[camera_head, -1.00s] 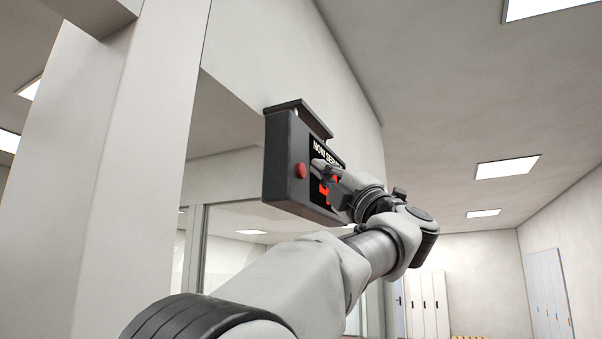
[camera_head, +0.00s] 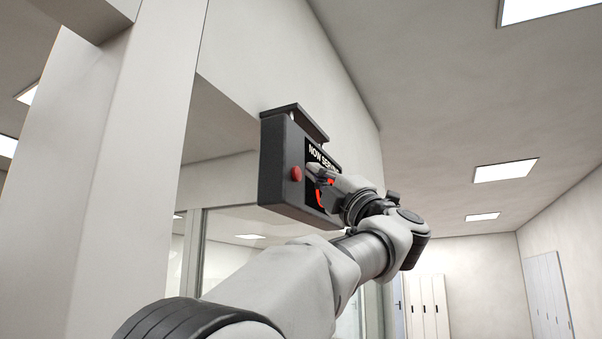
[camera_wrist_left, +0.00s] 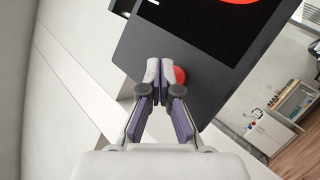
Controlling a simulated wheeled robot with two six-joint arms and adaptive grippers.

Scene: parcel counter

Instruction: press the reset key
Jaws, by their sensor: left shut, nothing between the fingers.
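The box's front reads "NOW SERVING" with red digits, partly hidden by my gripper. My left gripper (camera_head: 312,170) is shut and empty, in front of the display face just right of the key; I cannot tell whether it touches the box. In the left wrist view the shut fingertips (camera_wrist_left: 160,64) lie over the box's dark side, and the red key (camera_wrist_left: 180,75) shows partly behind them. My right gripper is not in view.
A pale pillar (camera_head: 135,150) stands left of the box. White lockers (camera_head: 428,305) stand far back. The space right of my arm is open.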

